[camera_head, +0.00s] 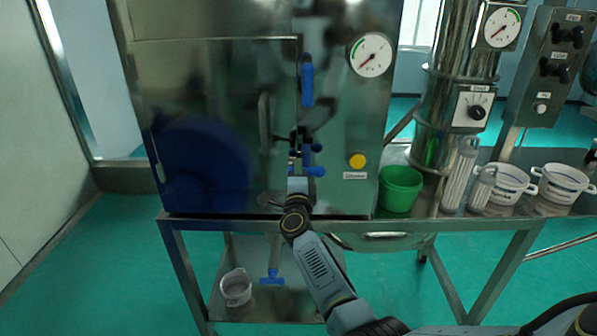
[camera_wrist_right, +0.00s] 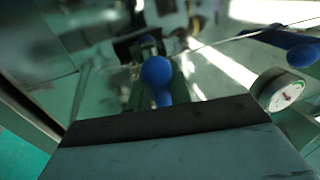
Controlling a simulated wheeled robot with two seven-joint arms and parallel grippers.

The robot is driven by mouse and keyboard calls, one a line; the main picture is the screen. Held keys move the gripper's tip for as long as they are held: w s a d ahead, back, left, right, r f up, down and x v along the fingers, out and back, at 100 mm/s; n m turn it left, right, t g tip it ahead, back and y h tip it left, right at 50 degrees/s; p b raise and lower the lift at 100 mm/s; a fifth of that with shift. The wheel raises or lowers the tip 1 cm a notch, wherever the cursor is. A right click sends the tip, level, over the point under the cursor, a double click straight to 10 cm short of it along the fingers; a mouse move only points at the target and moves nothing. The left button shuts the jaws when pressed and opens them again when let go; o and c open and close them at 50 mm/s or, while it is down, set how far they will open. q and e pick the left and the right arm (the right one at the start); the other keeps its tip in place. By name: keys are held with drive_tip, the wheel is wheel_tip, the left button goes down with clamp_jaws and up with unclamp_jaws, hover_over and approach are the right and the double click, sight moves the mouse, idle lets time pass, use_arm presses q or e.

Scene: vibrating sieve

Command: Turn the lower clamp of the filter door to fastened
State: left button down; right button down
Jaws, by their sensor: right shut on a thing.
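The filter door (camera_head: 225,85) is a shiny steel panel on the front of a steel cabinet, and it looks closed. The upper clamp (camera_head: 307,82) has a blue handle that points roughly upright at the door's right edge. The lower clamp (camera_head: 314,171) has blue parts below it, partly hidden by my right gripper (camera_head: 299,168). In the right wrist view a rounded blue handle end (camera_wrist_right: 157,73) sits between the fingers of my right gripper (camera_wrist_right: 157,90), which is shut on it. My left gripper is not in view.
A pressure gauge (camera_head: 370,55) and a yellow button (camera_head: 357,161) are right of the door. A green bucket (camera_head: 399,190) and several white containers stand on the steel table (camera_head: 450,211).

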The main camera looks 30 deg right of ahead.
drive_tip(key=c, duration=1.3)
unclamp_jaws()
drive_tip(key=v, duration=1.3)
drive_tip(key=shift+s+a, duration=0.15)
drive_tip(key=shift+a, duration=0.05)
